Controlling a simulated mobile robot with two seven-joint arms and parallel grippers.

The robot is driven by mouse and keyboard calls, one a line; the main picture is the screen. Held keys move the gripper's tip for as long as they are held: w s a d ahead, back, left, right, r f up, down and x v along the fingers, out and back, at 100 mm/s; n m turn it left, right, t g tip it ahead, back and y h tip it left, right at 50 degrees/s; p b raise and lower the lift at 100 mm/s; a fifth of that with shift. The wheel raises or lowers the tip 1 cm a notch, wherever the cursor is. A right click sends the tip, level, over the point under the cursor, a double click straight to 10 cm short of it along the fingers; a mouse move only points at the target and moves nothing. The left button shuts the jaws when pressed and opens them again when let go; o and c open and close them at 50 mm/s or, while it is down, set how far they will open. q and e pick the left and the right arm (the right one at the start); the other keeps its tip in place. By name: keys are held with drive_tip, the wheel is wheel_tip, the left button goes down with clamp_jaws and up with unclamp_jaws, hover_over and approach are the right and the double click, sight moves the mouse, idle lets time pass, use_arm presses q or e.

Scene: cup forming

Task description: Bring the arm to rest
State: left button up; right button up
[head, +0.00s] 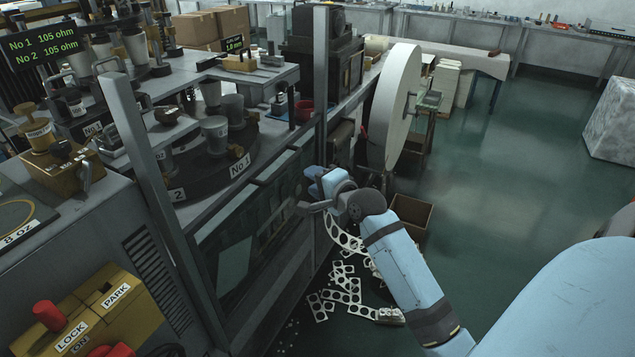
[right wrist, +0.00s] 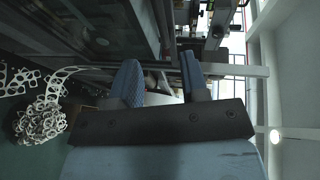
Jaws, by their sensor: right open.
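My right arm (head: 405,262) reaches in from the lower right in the head view, light blue with dark joints. Its gripper (head: 312,190) is beside the machine's front panel, near the metal post. In the right wrist view the two blue padded fingers (right wrist: 160,80) stand apart with nothing held between them. Whether the gripper touches the panel cannot be told. My left gripper does not show in either view.
The cup-forming machine (head: 250,190) with cups and posts fills the left. A large white paper roll (head: 395,105) stands behind the gripper. Punched scrap strips (head: 345,285) lie on the floor below, also seen in the right wrist view (right wrist: 42,120). Green floor (head: 500,200) is open at right.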

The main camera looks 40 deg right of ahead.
drive_tip(key=shift+s+r, duration=0.1)
drive_tip(key=shift+s, duration=0.25)
idle(0.3)
drive_tip(key=s+a+f+n+g+y+p, duration=0.1)
drive_tip(key=s+a+f+n+p, duration=0.3)
drive_tip(key=s+a+f+n, duration=0.4)
drive_tip(key=s+a+f+n+g+y+p, duration=0.2)
drive_tip(key=s+a+f+n+p, duration=0.3)
drive_tip(key=s+a+f+n, duration=0.4)
drive_tip(key=s+a+n+g, duration=0.1)
drive_tip(key=s+a+n, duration=0.2)
drive_tip(key=s+a, duration=0.3)
drive_tip(key=shift+s+a+f+g, duration=0.15)
drive_tip(key=shift+s+g, duration=0.25)
drive_tip(key=shift+s, duration=0.3)
